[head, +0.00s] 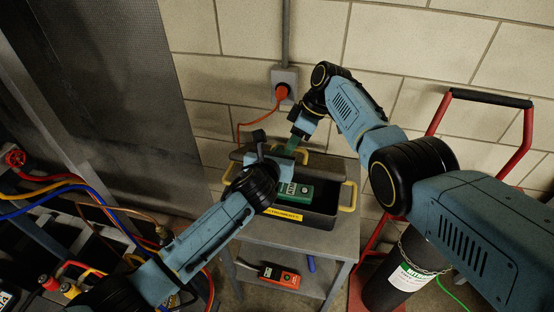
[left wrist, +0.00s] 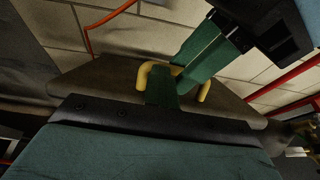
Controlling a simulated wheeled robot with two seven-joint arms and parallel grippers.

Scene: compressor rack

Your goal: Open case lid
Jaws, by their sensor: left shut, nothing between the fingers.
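The dark grey case (head: 318,219) stands on a grey cart with yellow side handles and a yellow label on its front. Its inside is visible, with a green instrument (head: 297,191) in it. The lid (head: 325,166) appears raised at the back, and it fills the middle of the left wrist view (left wrist: 110,80) with a yellow handle (left wrist: 145,74). My left gripper (left wrist: 161,88) is shut and empty, close to that handle. My right gripper (head: 294,145) has its green fingers beside the lid handle; whether they grip it is unclear.
An orange plug (head: 281,92) with a cord is in the wall socket behind the cart. A red hand truck (head: 527,140) with a dark cylinder (head: 390,290) stands at the right. Hoses and pipes crowd the left. An orange-red meter (head: 280,276) lies on the lower shelf.

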